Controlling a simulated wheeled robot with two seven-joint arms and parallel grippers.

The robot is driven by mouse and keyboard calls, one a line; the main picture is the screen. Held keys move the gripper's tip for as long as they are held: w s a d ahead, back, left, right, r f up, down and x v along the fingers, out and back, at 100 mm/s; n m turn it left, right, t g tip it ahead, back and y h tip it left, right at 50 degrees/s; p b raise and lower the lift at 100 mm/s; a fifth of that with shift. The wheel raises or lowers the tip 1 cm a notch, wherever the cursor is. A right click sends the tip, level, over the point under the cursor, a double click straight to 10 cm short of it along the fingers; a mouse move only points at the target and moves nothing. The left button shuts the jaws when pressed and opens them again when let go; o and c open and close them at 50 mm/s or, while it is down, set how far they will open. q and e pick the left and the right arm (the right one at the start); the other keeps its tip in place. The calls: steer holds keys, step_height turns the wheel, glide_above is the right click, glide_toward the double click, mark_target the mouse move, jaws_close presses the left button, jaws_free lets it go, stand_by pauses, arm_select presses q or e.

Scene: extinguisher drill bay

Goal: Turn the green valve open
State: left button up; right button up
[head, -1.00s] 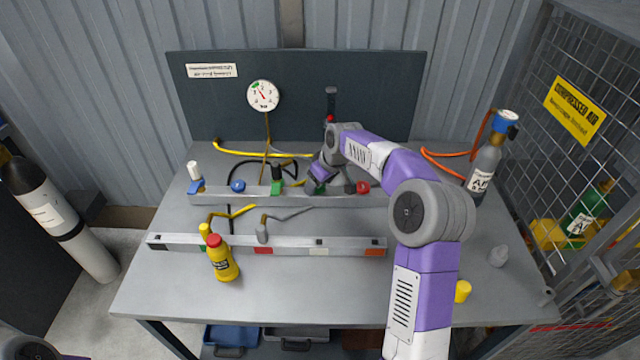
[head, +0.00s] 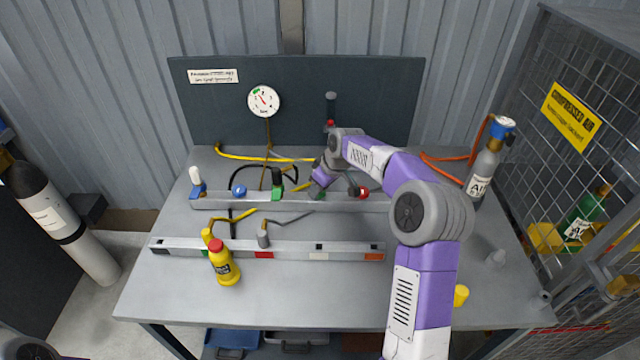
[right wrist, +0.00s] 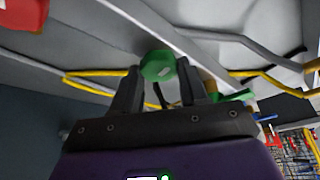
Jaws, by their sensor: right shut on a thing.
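The green valve shows in the right wrist view as a small green knob (right wrist: 157,66) between my right gripper's two dark fingers. My right gripper (right wrist: 156,78) is shut on this knob. In the head view my right gripper (head: 317,190) is at the rear metal rail (head: 225,203), between a green block with a black lever (head: 277,190) and a red knob (head: 362,192). There the gripper mostly hides the green knob, and how far the knob is turned cannot be told. My left gripper is out of view.
A blue knob (head: 238,189) and a blue-based white lever (head: 196,184) are further left on the rail. A front rail (head: 340,255), a yellow bottle (head: 224,264) and a yellow cup (head: 461,295) are nearer. A gauge (head: 263,100) hangs on the back panel. A gas cylinder (head: 484,170) stands right.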

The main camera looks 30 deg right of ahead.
steer(key=n+g+y+p, duration=0.1)
steer(key=n+p, duration=0.3)
steer(key=n+g+y+p, duration=0.1)
steer(key=n+p, duration=0.3)
steer(key=p, duration=0.1)
steer(key=shift+w+d+r+n+y+p, duration=0.2)
steer(key=shift+n+y+p, duration=0.1)
steer(key=shift+n, duration=0.1)
steer(key=n+g+p, duration=0.1)
steer(key=n+p, duration=0.1)
steer(key=n, duration=0.1)
steer(key=shift+f+n+g, duration=0.1)
steer(key=shift+n+g, duration=0.2)
steer(key=shift+g, duration=0.1)
arm_select(q)
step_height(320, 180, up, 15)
steer(key=p, duration=0.2)
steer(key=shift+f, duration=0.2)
arm_select(e)
steer(key=n, duration=0.2)
steer(key=n+g, duration=0.1)
steer(key=n, duration=0.1)
steer(key=shift+w+f+g, duration=0.1)
steer(key=shift+w+g, duration=0.05)
steer(key=shift+g, duration=0.15)
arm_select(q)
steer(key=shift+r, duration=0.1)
arm_select(e)
steer(key=shift+n, duration=0.3)
